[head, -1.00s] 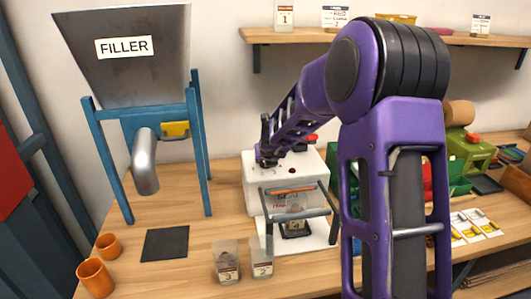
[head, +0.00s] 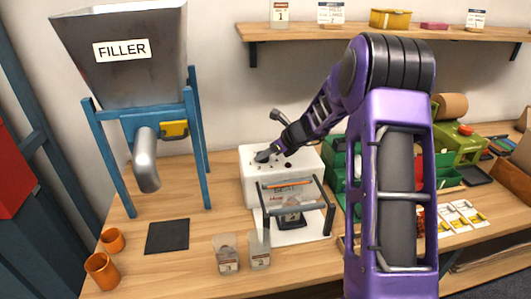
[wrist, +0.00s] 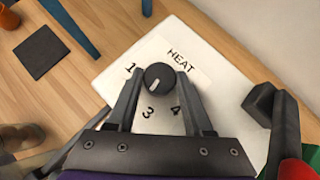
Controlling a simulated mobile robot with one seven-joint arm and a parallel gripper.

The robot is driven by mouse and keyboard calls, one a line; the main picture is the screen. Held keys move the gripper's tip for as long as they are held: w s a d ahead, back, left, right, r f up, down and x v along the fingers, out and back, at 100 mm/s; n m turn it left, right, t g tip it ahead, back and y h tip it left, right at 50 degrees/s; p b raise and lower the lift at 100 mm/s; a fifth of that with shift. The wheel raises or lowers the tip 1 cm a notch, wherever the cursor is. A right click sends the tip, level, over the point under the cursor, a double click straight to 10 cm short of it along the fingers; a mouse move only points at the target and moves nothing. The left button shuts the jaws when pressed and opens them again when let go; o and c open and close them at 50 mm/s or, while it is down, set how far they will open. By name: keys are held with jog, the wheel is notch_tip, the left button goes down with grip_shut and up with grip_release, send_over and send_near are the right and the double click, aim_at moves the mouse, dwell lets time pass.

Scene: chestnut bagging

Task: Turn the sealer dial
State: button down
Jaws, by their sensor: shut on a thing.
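The white sealer (head: 250,192) stands on the bench in the head view. Its dark round dial (wrist: 159,77) is in the wrist view, with a white pointer mark aimed down-left. The labels HEAT, 1, 3 and 4 show around it; the spot between 1 and 3 is covered by a finger. My gripper (wrist: 160,82) is shut on the dial, one finger on each side. In the head view my gripper (head: 266,155) is at the sealer's top, and the dial is hidden there.
A dark mat (head: 167,236), orange cups (head: 102,270) and the filler (head: 125,60) are left. Green bins (head: 340,160) are right. Bare wood lies along the front.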

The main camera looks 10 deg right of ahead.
jog(key=shift+w+r, duration=0.1)
dwell(0.5)
jog(key=shift+c, duration=1.5)
grip_release()
jog(key=v, duration=1.7)
jog(key=shift+d, duration=0.2)
